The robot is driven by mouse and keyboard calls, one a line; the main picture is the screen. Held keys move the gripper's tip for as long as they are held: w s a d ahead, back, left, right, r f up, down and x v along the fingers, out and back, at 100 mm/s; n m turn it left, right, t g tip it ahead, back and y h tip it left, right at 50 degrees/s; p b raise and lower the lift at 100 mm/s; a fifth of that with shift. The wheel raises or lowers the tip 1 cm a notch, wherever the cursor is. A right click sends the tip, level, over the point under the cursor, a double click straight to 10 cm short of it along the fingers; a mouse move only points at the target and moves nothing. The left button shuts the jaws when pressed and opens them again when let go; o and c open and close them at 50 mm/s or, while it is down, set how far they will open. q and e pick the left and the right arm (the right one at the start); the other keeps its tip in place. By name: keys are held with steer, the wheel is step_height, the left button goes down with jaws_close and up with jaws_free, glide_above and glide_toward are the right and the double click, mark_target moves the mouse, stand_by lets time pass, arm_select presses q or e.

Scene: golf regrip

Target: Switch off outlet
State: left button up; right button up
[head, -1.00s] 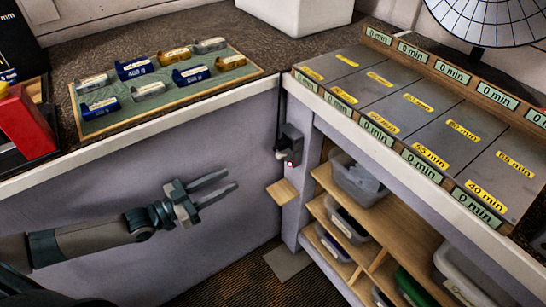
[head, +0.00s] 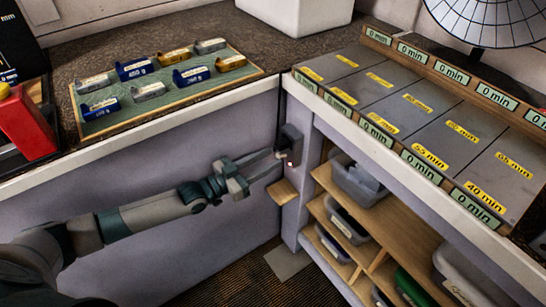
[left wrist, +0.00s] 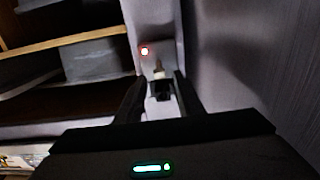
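The outlet (head: 292,143) is a small dark box on the side of the right-hand shelf unit, just below the worktop. A small red light (head: 290,164) glows on it, and the light also shows in the left wrist view (left wrist: 144,51). My left gripper (head: 270,163) is open, with its fingertips close to the outlet. In the left wrist view a small pale and dark part (left wrist: 158,72), perhaps a switch or plug, lies between the fingers. I cannot tell whether a finger touches it. My right gripper is not in view.
A wooden ledge (head: 282,192) juts out just below the outlet. The shelves (head: 375,205) to the right hold several bins. A green board (head: 110,118) with several labelled clips lies on the left worktop. Grey panels with minute labels (head: 415,105) cover the right worktop.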

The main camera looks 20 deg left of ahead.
mark_target(282, 156)
arm_select(q)
steer(key=shift+x, duration=1.05)
steer(key=shift+c, duration=0.3)
jaws_close()
